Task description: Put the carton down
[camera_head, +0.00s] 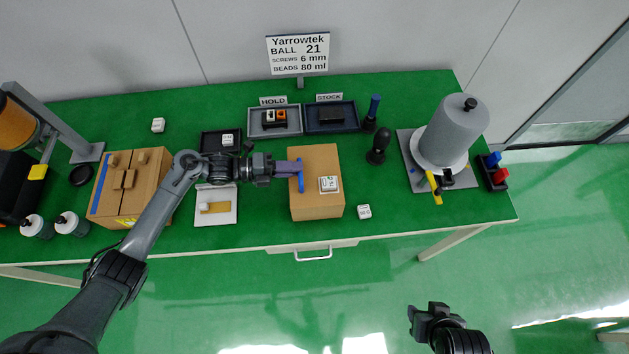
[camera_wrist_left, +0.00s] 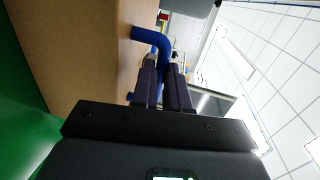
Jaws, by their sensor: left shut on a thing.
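In the left wrist view the carton (camera_wrist_left: 70,50) fills the upper left, and the handle (camera_wrist_left: 152,38) runs between the gripper's fingers (camera_wrist_left: 163,88). A white marked piece (camera_head: 328,184) shows on the carton's top. I cannot tell whether the carton's base touches the bench. My right gripper (camera_head: 425,316) is off the bench at lower right, away from the carton; its jaws are unclear.
A white cube (camera_head: 364,211) lies close by the carton's right front corner. Dark HOLD (camera_head: 254,121) and STOCK (camera_head: 352,117) trays stand behind it. A grey spool (camera_head: 455,135) stands at right, a larger brown box (camera_head: 146,178) at left. Bare green bench (camera_head: 400,205) lies right of the carton.

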